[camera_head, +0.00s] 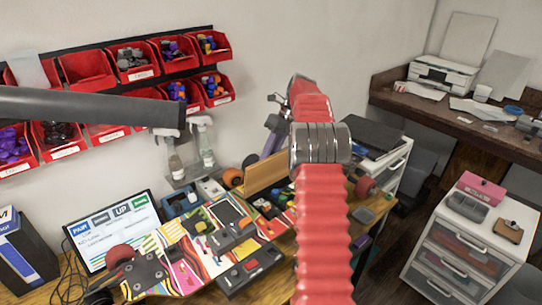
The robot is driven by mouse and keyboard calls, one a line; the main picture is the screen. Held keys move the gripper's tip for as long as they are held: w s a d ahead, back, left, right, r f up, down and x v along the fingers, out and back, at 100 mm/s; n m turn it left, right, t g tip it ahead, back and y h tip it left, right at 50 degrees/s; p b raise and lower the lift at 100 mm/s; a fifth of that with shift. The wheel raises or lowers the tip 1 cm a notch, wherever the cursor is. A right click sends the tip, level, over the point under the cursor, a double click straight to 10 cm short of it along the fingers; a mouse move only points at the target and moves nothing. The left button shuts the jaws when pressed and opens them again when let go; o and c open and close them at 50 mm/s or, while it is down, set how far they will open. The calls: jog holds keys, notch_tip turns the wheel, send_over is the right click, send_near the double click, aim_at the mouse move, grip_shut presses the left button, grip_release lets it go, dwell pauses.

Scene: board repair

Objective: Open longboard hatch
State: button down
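The longboard (183,277) lies across the workbench with a colourful patterned deck. A reddish wheel (120,257) shows at its near left end. Dark rectangular parts sit along its middle, one a dark grey box (250,270) at the front. I cannot tell which of these is the hatch or whether it is open. My red ribbed arm rises in front of the bench and hides part of the board's right side. My gripper (271,115) seems to be at the arm's far end, above and behind the board, partly hidden; its fingers are unclear.
Red bins (88,70) hang on the wall at upper left. Spray bottles (205,145) stand behind the board. A monitor (113,230) stands at left. A white drawer unit (455,255) and a desk with a printer (443,75) stand at right. Dark floor shows between.

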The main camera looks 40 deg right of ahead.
jog(key=shift+w+d+g, duration=0.2)
jog(key=shift+w+g, duration=0.15)
jog(key=shift+w, duration=0.2)
jog(key=shift+w+d+g, duration=0.15)
jog(key=shift+w+g, duration=0.2)
jog(key=shift+w, duration=0.15)
jog(key=shift+m+g, duration=0.3)
jog(key=shift+a, duration=0.1)
jog(key=c, duration=1.8)
grip_release()
jog(key=shift+f, duration=0.1)
jog(key=o, duration=0.3)
jog(key=shift+a, duration=0.2)
jog(key=shift+s+d, duration=0.1)
jog(key=shift+s, duration=0.1)
jog(key=shift+s+r+t, duration=0.2)
jog(key=shift+s+t, duration=0.3)
jog(key=shift+t, duration=0.2)
